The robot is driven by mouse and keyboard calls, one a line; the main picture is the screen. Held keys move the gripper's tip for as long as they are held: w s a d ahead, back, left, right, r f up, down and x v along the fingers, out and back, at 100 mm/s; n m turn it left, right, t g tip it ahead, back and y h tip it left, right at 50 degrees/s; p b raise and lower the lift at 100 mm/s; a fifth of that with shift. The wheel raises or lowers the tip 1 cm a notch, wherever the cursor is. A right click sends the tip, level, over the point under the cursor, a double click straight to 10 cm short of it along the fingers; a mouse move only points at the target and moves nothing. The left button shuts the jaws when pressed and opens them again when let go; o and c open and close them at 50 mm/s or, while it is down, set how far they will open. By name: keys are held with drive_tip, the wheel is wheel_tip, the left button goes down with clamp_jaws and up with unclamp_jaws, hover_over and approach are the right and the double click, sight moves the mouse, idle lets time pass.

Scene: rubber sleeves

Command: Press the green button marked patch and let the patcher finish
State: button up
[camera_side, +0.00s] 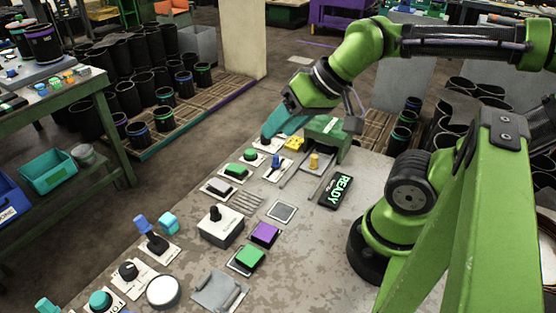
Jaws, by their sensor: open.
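My gripper (271,135) reaches over the far end of the grey worktop, its teal fingers angled down to the left. The fingertips are just above or touching a small control (264,145) on a white plate; I cannot tell which, and they partly hide it. No patch label is readable. A green machine (328,133) stands behind the gripper, with a yellow-topped piece (314,160) in front of it. A dark display (337,190) reads READY.
Black sleeves (130,85) stand on racks behind. Free worktop lies between the controls.

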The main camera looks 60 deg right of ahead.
drive_tip(key=shift+c, duration=0.4)
clamp_jaws()
idle(1.4)
